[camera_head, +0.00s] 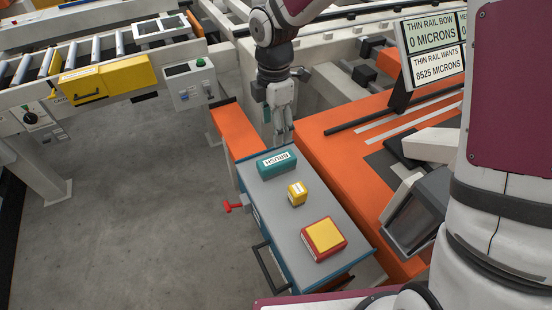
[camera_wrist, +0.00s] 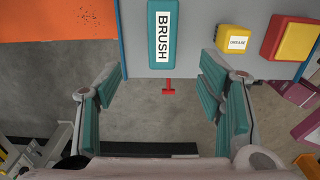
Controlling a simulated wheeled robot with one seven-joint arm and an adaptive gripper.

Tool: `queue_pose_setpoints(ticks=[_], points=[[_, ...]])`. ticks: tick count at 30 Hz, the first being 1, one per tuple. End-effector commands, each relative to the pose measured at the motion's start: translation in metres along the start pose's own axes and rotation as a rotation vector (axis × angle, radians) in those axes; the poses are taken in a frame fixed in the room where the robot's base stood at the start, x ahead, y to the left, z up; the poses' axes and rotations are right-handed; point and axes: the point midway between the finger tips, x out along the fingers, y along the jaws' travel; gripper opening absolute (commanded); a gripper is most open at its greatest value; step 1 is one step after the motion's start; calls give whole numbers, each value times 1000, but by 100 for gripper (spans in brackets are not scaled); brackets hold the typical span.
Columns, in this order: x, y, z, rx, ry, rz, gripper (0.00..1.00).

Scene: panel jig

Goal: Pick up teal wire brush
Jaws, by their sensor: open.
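The teal wire brush (camera_head: 277,163) is a teal block with a white label reading BRUSH. It lies at the far end of a grey-topped cart (camera_head: 318,211). In the wrist view the brush (camera_wrist: 161,45) is at the top centre, beyond the fingertips. My gripper (camera_head: 282,135) hangs beyond the far end of the cart in the head view, apart from the brush.
A small yellow grease block (camera_head: 297,193) and a red-and-yellow box (camera_head: 323,238) lie nearer on the cart. An orange bench (camera_head: 345,170) with a monitor (camera_head: 416,215) stands to the right. The floor left is clear.

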Motion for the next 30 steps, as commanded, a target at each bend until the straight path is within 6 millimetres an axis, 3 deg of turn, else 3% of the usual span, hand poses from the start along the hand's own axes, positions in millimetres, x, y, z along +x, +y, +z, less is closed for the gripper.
queue_pose_setpoints(ticks=[10, 20, 30], points=[[63, -1, 0, 0, 1, -5, 62], [89, -2, 2, 2, 0, -3, 62], [130, -4, 4, 3, 0, -3, 62]])
